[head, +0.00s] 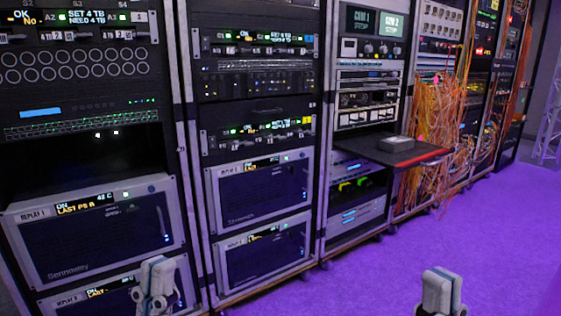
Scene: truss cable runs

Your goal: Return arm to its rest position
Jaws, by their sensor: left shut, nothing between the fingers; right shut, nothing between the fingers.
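My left gripper (155,287) is at the bottom left of the head view, in front of the lower part of the left rack. It is shut and empty. My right gripper (441,292) is at the bottom right, seen over the purple floor. It is also shut and empty. Both stand apart from each other, and only their ends show; most of both arms is outside the view.
Equipment racks (262,185) run from the left to the back right. A dark pull-out shelf (372,150) with a grey box (396,143) juts out. Orange cables (440,120) hang in a tangle. The purple floor (400,255) is clear. A truss (551,125) stands far right.

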